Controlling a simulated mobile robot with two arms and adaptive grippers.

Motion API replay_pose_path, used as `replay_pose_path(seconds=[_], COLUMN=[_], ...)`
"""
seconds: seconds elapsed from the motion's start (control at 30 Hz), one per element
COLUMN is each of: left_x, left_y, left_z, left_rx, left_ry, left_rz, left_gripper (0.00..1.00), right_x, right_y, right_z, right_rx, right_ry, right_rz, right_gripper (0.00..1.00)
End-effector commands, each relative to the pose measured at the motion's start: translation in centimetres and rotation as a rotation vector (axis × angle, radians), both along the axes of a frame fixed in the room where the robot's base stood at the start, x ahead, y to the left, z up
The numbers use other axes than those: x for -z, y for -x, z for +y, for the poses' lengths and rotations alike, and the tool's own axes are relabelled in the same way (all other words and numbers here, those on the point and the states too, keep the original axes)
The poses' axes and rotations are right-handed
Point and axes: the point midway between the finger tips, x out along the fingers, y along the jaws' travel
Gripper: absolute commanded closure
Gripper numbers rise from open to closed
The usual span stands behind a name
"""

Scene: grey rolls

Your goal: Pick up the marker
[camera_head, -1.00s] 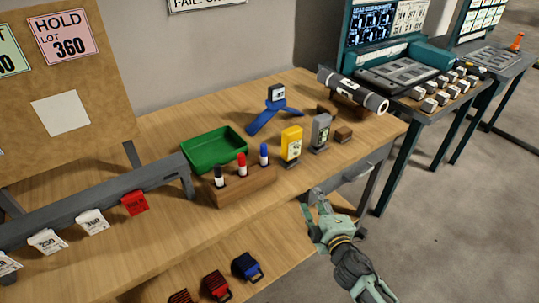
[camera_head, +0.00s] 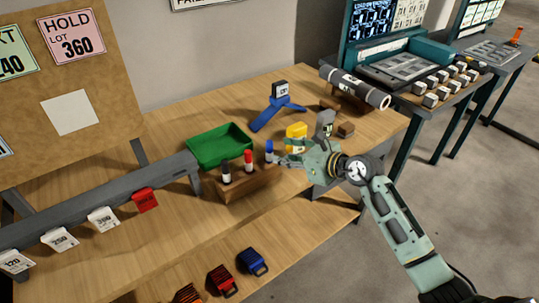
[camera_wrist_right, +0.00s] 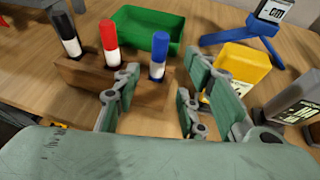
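Black (camera_head: 226,173), red (camera_head: 248,161) and blue (camera_head: 269,151) markers stand upright in a row in a wooden block (camera_head: 245,185) on the bench. They also show in the right wrist view: black (camera_wrist_right: 65,34), red (camera_wrist_right: 109,45), blue (camera_wrist_right: 158,57). My right gripper (camera_head: 285,155) is just to the right of the blue marker in the head view. In the right wrist view its fingers (camera_wrist_right: 160,88) are spread, with the blue marker seen between them and a little beyond. Nothing is held. My left gripper is not in view.
A green tray (camera_head: 220,158) lies behind the block. A yellow device (camera_head: 296,134) and a grey device (camera_head: 325,123) stand close to my right gripper, partly hidden by it. A blue stand (camera_head: 276,111) is farther back. A lower shelf holds several coloured boxes (camera_head: 222,280).

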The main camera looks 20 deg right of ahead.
Motion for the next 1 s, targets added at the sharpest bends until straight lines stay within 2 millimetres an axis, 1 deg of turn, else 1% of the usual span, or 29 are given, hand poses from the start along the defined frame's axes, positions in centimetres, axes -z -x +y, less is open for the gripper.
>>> replay_pose_path(seconds=[0.17, 0.3, 0.4, 0.63, 1.0], left_x=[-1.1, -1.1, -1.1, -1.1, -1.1], left_y=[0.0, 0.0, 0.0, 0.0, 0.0], left_z=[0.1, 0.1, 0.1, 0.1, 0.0], left_rx=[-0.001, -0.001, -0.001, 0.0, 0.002], left_ry=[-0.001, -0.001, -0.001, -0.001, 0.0], left_rz=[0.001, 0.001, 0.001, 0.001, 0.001], left_gripper=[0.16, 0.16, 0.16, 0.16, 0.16], right_x=[0.4, 1.2, 1.5, 1.6, 1.5], right_y=[-2.1, -3.4, -3.8, -3.8, -3.8], right_z=[1.7, 2.4, 2.6, 2.6, 2.6], right_rx=[-0.001, 0.001, 0.0, 0.001, 0.001], right_ry=[-0.006, -0.005, -0.002, -0.002, -0.002], right_rz=[0.001, 0.0, 0.0, 0.0, 0.0], right_gripper=[0.61, 0.61, 0.61, 0.62, 0.95])
